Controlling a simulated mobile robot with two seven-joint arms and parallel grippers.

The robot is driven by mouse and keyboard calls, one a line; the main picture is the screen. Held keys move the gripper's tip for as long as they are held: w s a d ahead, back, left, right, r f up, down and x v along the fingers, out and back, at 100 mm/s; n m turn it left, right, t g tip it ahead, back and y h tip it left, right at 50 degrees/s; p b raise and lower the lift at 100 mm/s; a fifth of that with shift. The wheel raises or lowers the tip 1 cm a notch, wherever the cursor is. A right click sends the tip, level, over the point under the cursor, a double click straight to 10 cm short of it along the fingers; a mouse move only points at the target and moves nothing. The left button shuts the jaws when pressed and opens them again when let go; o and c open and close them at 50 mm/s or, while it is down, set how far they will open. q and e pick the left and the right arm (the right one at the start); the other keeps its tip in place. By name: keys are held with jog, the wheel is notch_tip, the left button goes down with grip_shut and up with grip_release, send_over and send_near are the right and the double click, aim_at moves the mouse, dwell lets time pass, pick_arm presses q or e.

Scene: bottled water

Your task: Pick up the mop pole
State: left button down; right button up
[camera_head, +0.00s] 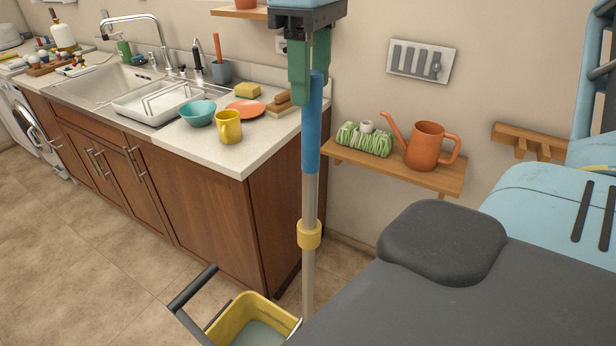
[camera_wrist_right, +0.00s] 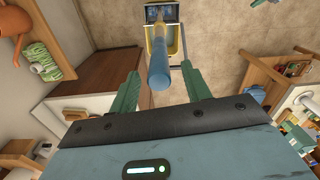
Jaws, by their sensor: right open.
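The mop pole (camera_head: 311,135) stands nearly upright, with a blue upper grip, a grey shaft and a yellow collar. Its lower end goes down toward a yellow bucket (camera_head: 214,328) and is cut off or hidden. My right gripper (camera_head: 310,88) points down at the pole's top, its green fingers apart. In the right wrist view the pole's blue end (camera_wrist_right: 158,77) shows between the open fingers (camera_wrist_right: 160,70), with gaps at both sides. No grip on it shows. My left gripper is not in view.
The counter (camera_head: 215,157) with sink, yellow mug (camera_head: 229,127) and teal bowl (camera_head: 198,112) is left of the pole. A wall shelf (camera_head: 440,179) with an orange watering can (camera_head: 428,146) is to the right. Tiled floor (camera_head: 90,260) is open at left.

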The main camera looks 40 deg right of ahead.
aim_at(311, 106)
notch_tip(311, 106, down, 4)
jog(key=shift+f, duration=0.25)
jog(key=shift+r, duration=0.1)
grip_shut()
